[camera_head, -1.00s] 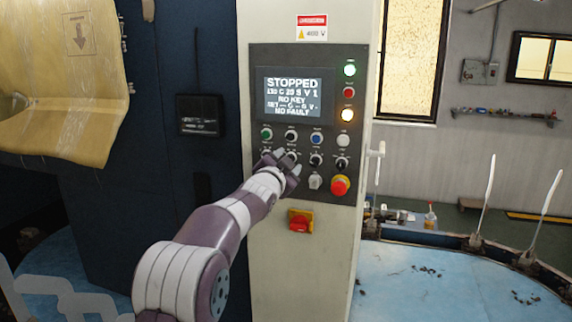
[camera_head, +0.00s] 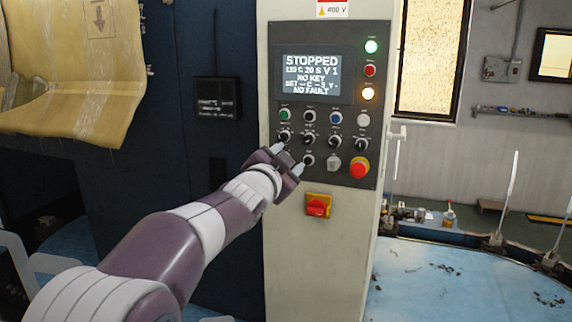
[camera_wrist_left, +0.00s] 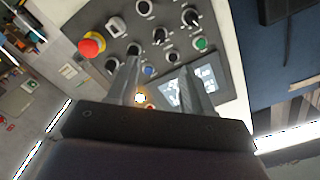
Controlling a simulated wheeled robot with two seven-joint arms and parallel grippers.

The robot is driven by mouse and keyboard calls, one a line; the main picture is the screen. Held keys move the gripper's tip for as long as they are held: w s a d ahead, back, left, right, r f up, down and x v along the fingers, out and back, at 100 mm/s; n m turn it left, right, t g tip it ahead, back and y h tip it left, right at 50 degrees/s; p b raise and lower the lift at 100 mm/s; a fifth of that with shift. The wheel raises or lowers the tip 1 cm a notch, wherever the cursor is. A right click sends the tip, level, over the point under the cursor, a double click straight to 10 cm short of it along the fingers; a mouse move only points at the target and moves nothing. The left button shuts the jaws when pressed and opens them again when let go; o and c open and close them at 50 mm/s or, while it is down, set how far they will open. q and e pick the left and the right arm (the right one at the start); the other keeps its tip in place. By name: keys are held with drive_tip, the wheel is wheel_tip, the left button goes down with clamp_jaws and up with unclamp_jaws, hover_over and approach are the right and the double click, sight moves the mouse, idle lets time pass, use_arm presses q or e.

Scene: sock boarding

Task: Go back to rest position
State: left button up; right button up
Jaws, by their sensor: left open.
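My left gripper (camera_head: 287,160) is in front of the lower left part of the control panel (camera_head: 326,178) in the head view. Its two fingers are apart, with nothing between them. In the left wrist view the fingers (camera_wrist_left: 160,85) point toward the panel's knobs and screen (camera_wrist_left: 180,92); I cannot tell the exact gap to the panel. The screen (camera_head: 312,76) reads STOPPED, NO KEY and NO FAULT. My right gripper is in neither view.
A red emergency button (camera_head: 360,168) sits at the panel's lower right. A red and yellow switch (camera_head: 318,206) is below the panel. A blue round table (camera_head: 450,285) is at the right. A yellowish sheet (camera_head: 70,75) hangs at the left.

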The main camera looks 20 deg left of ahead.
use_arm(q)
drive_tip(key=s+a+f+n+g+y, duration=0.1)
drive_tip(key=s+f+n+g, duration=0.25)
drive_tip(key=f, duration=0.75)
drive_tip(key=s+a+f+n+g+y, duration=0.1)
drive_tip(key=s+f+n+g, duration=0.3)
drive_tip(key=f, duration=0.7)
drive_tip(key=s+d+f+g, duration=0.2)
drive_tip(key=s+f+g, duration=0.2)
drive_tip(key=s+f, duration=0.3)
drive_tip(key=s+d+f+g+h, duration=0.1)
drive_tip(key=s+d+f+g, duration=0.2)
drive_tip(key=s, duration=1.3)
wheel_tip(320, 180, down, 5)
drive_tip(key=shift+s+d+f+n+g, duration=0.2)
drive_tip(key=shift+n+g, duration=0.25)
drive_tip(key=shift+g, duration=0.6)
drive_tip(key=shift+r, duration=0.1)
